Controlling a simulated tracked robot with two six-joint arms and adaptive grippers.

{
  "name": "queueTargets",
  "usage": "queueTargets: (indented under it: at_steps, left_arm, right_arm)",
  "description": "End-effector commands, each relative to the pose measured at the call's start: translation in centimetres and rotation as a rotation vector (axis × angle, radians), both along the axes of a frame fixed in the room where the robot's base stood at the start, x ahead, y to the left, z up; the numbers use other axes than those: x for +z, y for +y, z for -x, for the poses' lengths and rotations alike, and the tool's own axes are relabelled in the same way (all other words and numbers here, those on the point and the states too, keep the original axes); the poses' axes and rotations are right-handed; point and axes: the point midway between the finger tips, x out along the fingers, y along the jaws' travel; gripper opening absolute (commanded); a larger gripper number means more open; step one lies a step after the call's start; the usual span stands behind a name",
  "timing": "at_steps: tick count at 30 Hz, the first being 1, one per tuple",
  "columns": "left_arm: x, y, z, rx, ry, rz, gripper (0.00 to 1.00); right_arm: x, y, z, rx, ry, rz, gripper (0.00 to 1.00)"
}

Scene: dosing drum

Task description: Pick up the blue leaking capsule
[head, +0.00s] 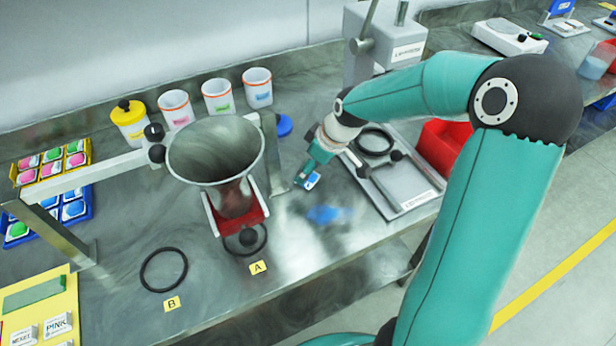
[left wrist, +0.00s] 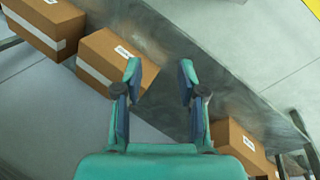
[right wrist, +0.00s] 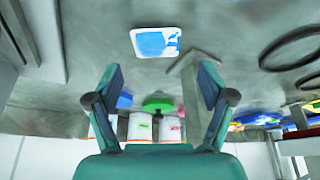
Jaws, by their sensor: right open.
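A small capsule (head: 311,181) with a white rim and a blue face shows right by my right gripper's fingers in the head view. In the right wrist view the capsule (right wrist: 156,42) lies above and beyond the fingertips, roughly centred between them. My right gripper (right wrist: 158,72) is open, with nothing seen between its fingers. A blue smear (head: 328,214) is on the bench just right of the capsule. I cannot tell whether the fingers touch the capsule. My left gripper (left wrist: 160,70) is open and empty in the left wrist view.
A metal funnel (head: 216,150) on a stand is left of my right gripper. A grey tray (head: 412,204) and red bin (head: 446,146) are right. White jars (head: 217,97) stand behind. Black rings (head: 163,270) lie in front. Cardboard boxes (left wrist: 117,62) show below my left gripper.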

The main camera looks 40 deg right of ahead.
Motion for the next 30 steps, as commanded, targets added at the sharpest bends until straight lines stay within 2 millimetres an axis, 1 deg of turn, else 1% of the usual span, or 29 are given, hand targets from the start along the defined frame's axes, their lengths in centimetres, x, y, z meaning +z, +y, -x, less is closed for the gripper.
queueTargets:
  at_steps: [3,7,10,16,17,24,25,30]
  left_arm:
    - [0.5,0.0,0.0,0.0,0.0,0.0,0.4]
    - [0.5,0.0,0.0,0.0,0.0,0.0,0.4]
    - [0.6,0.0,0.0,0.0,0.0,0.0,0.4]
    - [0.5,0.0,0.0,0.0,0.0,0.0,0.4]
    - [0.5,0.0,0.0,0.0,0.0,0.0,0.4]
    - [0.5,0.0,0.0,0.0,0.0,0.0,0.4]
    - [0.5,0.0,0.0,0.0,0.0,0.0,0.4]
    - [0.5,0.0,0.0,0.0,0.0,0.0,0.4]
  right_arm:
    - [-1.8,-0.3,-0.4,-0.002,0.006,-0.003,0.81]
    - [-3.3,-0.1,-1.0,0.0,0.004,-0.002,0.81]
    - [-3.8,-0.1,-1.2,-0.001,0.001,-0.001,0.81]
    - [-3.8,-0.1,-1.2,-0.001,0.001,0.0,0.81]
    - [-3.8,-0.1,-1.2,-0.001,0.001,0.0,0.8]
    - [-3.8,-0.1,-1.2,-0.001,0.0,0.0,0.4]
    - [-3.8,-0.1,-1.2,-0.001,0.0,0.0,0.37]
    - [-3.8,-0.1,-1.2,-0.001,0.0,0.0,0.37]
